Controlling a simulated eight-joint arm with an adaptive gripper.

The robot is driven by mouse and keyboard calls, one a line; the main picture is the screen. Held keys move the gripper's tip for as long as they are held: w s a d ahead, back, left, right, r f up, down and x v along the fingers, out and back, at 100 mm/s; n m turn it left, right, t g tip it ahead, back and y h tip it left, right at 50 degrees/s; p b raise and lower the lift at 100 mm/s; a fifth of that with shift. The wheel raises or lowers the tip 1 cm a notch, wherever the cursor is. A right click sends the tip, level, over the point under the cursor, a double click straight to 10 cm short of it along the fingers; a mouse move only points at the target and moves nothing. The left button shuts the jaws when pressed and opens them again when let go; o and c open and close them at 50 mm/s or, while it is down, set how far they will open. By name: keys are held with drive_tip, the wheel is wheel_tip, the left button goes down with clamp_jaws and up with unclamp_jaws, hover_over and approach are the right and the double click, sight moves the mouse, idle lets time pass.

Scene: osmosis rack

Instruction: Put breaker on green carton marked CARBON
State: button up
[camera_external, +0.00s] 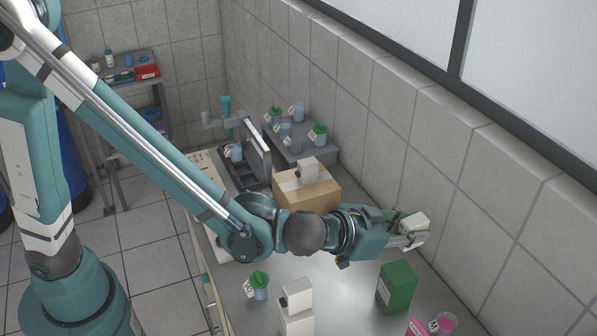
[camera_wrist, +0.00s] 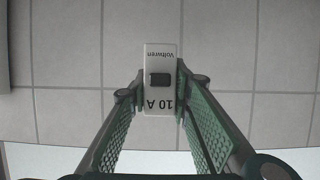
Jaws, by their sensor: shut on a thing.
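A white breaker (camera_wrist: 160,65) with a black switch and the marking "10 A" sits between the two fingers of my gripper (camera_wrist: 158,102) in the wrist view. In the external view my gripper (camera_external: 404,236) is shut on this breaker (camera_external: 415,226), held up near the tiled wall. The green carton (camera_external: 397,287) stands upright on the grey bench, below the held breaker in the picture. Its CARBON marking cannot be read here. The gap between the breaker and the carton cannot be judged exactly.
Other white breakers stand in front (camera_external: 297,300) and on a cardboard box (camera_external: 318,196). A green-capped bottle (camera_external: 260,285) is on the bench at left. The tiled wall (camera_external: 490,190) runs close behind.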

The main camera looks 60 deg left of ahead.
drive_tip(key=shift+f, duration=0.1)
hover_over(402, 271)
drive_tip(key=shift+f+b, duration=0.45)
drive_tip(key=shift+f, duration=2.4)
drive_tip(key=shift+f+b, duration=0.35)
drive_tip(key=shift+f, duration=1.7)
drive_tip(key=shift+a+f, duration=0.1)
drive_tip(key=shift+f, duration=0.1)
drive_tip(key=o, duration=0.9)
drive_tip(key=shift+r, duration=0.25)
